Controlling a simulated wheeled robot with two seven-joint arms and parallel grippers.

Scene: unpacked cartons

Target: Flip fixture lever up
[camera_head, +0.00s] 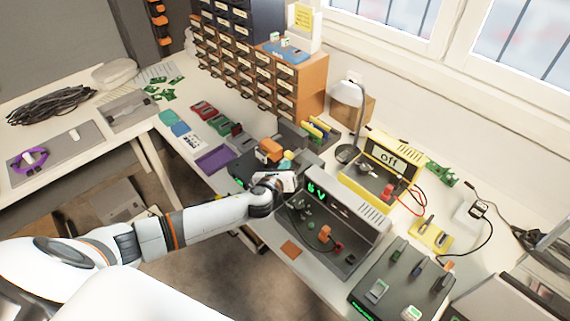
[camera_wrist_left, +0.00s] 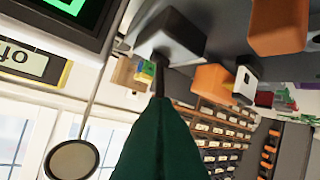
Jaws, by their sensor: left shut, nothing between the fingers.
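A dark fixture (camera_head: 241,167) stands on the bench with an orange block (camera_head: 270,150) on it. In the left wrist view, which is upside down, an orange block (camera_wrist_left: 278,25) and a dark grey block (camera_wrist_left: 172,35) show at the top. I cannot tell for sure which part is the lever. My left gripper (camera_head: 287,169) is shut and empty, close beside the fixture's orange block on its right. Its wrist hides part of the fixture. A dark green tapered shape (camera_wrist_left: 160,145) fills the lower middle of the wrist view. My right gripper is not in view.
A grey box with a green display (camera_head: 318,190) stands just right of my gripper. A drawer cabinet (camera_head: 290,85) stands at the back. A purple tray (camera_head: 214,158) lies left of the fixture.

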